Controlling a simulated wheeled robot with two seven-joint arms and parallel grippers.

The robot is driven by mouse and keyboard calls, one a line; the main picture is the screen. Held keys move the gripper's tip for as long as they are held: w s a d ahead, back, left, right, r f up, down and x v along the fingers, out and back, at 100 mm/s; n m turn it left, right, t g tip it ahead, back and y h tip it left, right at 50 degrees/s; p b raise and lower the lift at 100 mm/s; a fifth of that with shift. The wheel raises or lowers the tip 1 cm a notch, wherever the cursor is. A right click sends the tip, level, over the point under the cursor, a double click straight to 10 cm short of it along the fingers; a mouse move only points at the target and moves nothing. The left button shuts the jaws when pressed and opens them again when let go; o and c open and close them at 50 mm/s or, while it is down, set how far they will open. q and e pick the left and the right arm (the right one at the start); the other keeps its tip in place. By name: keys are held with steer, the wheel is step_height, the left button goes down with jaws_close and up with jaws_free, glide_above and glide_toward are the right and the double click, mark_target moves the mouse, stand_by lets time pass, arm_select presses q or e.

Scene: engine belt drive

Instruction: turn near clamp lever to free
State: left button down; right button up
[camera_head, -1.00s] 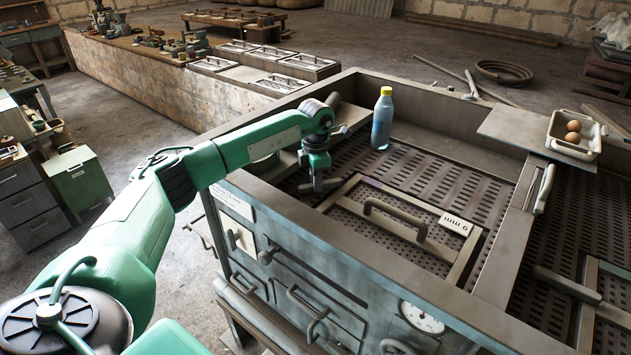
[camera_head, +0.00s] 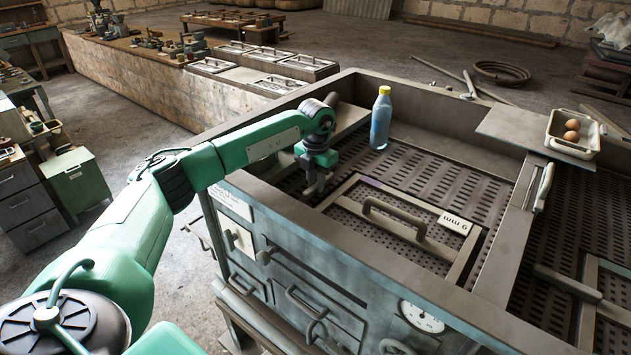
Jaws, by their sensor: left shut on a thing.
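My left gripper (camera_head: 316,184) reaches over the near left wall of the grey metal cabinet (camera_head: 480,318), pointing down beside the left corner of the framed tray (camera_head: 345,212). Its jaws are shut on a small part there, which I take to be the near clamp lever. The jaws hide most of it, so its exact angle cannot be told. The tray has a perforated floor, a bar handle (camera_head: 395,222) and a white label (camera_head: 455,224). My right gripper is not in view.
A blue bottle with a yellow cap (camera_head: 381,120) stands behind the tray on the perforated floor. A pale container with brown eggs (camera_head: 573,134) sits at the back right. A second framed tray (camera_head: 612,300) lies at right. The cabinet walls stand up around the gripper.

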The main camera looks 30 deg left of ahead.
arm_select(q)
steer(key=shift+r, duration=0.1)
steer(key=c, duration=1.3)
jaws_free()
steer(key=shift+r+b, duration=1.5)
steer(key=shift+r, duration=5.35)
